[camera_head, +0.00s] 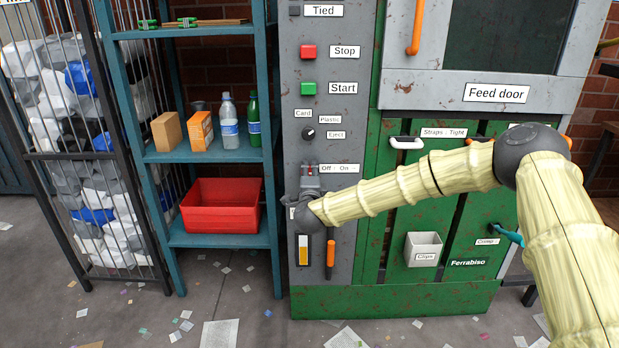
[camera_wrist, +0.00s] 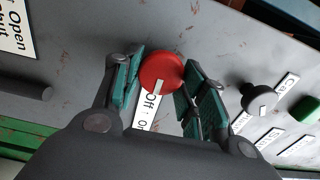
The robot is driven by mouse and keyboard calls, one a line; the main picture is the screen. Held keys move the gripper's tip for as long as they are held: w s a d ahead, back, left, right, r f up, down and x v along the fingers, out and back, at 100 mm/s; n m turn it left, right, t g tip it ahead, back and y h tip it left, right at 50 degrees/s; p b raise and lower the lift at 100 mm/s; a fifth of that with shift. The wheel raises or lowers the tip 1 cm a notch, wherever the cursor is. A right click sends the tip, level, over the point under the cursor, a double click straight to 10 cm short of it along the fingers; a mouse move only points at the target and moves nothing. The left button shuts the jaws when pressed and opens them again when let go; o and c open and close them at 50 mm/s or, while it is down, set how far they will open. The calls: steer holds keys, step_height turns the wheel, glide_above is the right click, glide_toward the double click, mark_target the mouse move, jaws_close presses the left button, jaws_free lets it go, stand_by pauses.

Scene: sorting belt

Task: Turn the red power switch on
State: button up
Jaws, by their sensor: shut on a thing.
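The red power switch (camera_wrist: 161,71) is a round red knob with a white pointer mark on the grey control panel. In the wrist view the pointer faces the near side of the knob, close to the Off end of the "Off : On" label (camera_wrist: 148,108); I cannot tell its exact setting. My gripper (camera_wrist: 160,80) has its teal-padded fingers on either side of the knob, shut on it. In the head view my gripper (camera_head: 310,172) is at the panel just below the start button and selector, and it hides most of the switch.
Above the switch are a black selector knob (camera_head: 308,133), a green Start button (camera_head: 308,88) and a red Stop button (camera_head: 308,52). An orange lever (camera_head: 330,254) hangs below. A blue shelf with a red bin (camera_head: 220,212) stands left. Litter lies on the floor.

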steer(key=shift+f, duration=0.1)
stand_by(0.3)
steer(key=o, duration=1)
steer(key=shift+d, duration=0.1)
steer(key=s, duration=1.2)
